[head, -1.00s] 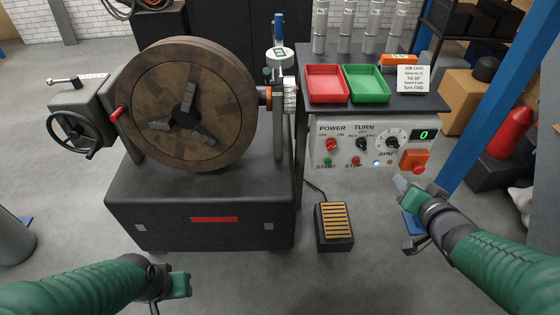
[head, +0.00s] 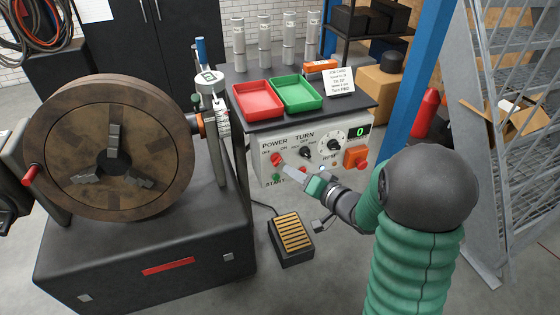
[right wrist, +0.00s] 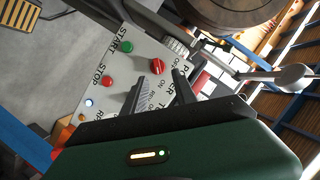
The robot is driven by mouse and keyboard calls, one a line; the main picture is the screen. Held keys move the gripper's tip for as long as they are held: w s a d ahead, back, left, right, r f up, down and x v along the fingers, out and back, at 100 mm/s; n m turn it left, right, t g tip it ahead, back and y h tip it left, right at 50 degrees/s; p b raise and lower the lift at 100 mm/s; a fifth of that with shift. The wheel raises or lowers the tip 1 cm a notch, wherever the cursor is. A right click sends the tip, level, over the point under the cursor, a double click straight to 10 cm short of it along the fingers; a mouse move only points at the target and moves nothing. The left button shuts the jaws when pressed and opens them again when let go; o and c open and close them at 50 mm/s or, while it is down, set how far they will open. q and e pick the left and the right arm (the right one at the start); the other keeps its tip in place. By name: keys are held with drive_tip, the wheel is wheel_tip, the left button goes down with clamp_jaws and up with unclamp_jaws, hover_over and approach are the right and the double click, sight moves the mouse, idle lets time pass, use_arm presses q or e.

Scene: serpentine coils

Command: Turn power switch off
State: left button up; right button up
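The power switch is a red knob (head: 278,159) under the word POWER on the pale control panel (head: 265,180). Its OFF and ON marks are above it; I cannot tell which one it points to. My right gripper (head: 288,170) is just to the right and below the knob in the head view. In the right wrist view the red knob (right wrist: 158,66) is just beyond the two fingertips of my right gripper (right wrist: 158,84), which are apart with nothing between them. It does not appear to touch the knob. My left gripper is out of view.
The green START button (right wrist: 126,47) and red STOP button (right wrist: 107,82) are close by. A black TURN knob (head: 305,152) is right of the power switch. Red (head: 258,112) and green (head: 297,106) trays sit above. A big round chuck (head: 112,160) stands left.

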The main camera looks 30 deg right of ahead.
sight(279, 162)
drive_tip(key=shift+d+b+x, duration=0.2)
drive_tip(key=shift+b+x, duration=0.55)
drive_tip(key=shift+x, duration=3.2)
drive_tip(key=shift+d+f, duration=0.1)
drive_tip(key=shift+d, duration=0.15)
clamp_jaws()
